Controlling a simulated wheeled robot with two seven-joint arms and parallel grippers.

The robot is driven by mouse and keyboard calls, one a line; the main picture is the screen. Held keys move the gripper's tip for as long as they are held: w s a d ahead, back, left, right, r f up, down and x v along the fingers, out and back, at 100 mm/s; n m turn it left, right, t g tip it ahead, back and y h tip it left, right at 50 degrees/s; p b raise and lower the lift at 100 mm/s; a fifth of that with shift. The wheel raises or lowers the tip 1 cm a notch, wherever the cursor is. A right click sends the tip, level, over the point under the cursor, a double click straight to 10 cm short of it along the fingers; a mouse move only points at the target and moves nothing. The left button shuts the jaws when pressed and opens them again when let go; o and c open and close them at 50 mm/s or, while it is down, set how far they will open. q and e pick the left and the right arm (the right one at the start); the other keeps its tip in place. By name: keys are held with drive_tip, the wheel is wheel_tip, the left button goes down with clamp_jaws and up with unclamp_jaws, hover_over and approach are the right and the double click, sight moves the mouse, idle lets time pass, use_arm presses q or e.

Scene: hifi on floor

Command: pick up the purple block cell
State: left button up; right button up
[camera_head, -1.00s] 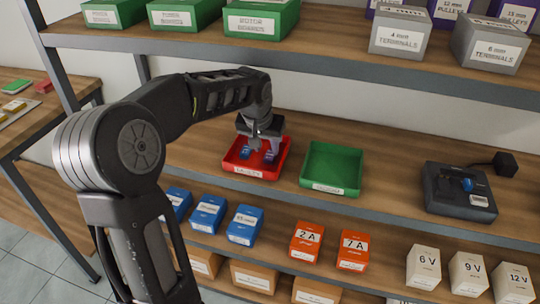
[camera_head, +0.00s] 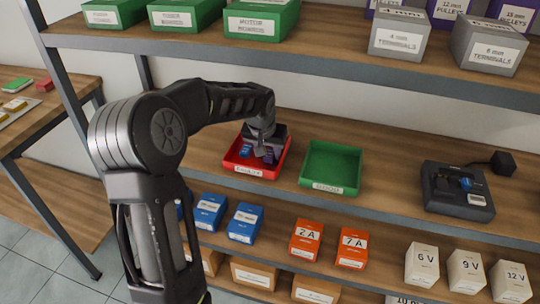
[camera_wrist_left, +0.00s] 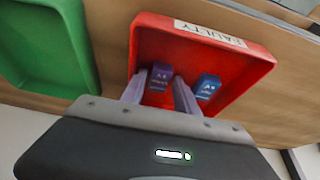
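The purple block cell (camera_wrist_left: 158,80) stands in the red tray labelled FAULTY (camera_wrist_left: 222,40), beside a blue block cell (camera_wrist_left: 207,87). In the wrist view my left gripper (camera_wrist_left: 160,84) has its two fingers apart, one on each side of the purple block; whether they touch it cannot be told. In the head view my left gripper (camera_head: 263,152) reaches down into the red tray (camera_head: 248,171) and partly covers the purple block. The blue block (camera_head: 245,151) shows to its left. My right gripper is not in view.
A green tray (camera_head: 331,170) next to the red one looks empty. A dark device (camera_head: 457,190) with block cells in it stands farther right on the same shelf. A shelf with boxes (camera_head: 262,22) hangs above. Blue (camera_head: 245,222), orange (camera_head: 306,240) and white boxes (camera_head: 421,265) stand lower.

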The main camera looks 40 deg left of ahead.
sight(270, 153)
use_arm(q)
clamp_jaws()
idle(0.4)
drive_tip(key=shift+r, duration=0.1)
idle(0.3)
drive_tip(key=shift+r, duration=0.45)
drive_tip(key=shift+b+v, duration=0.75)
drive_tip(key=shift+v, duration=0.5)
drive_tip(key=s+d+b, duration=0.2)
drive_tip(key=s+d, duration=0.1)
drive_tip(key=s, duration=0.5)
drive_tip(key=s+d+b, duration=0.2)
drive_tip(key=s, duration=0.6)
drive_tip(key=shift+d, duration=0.35)
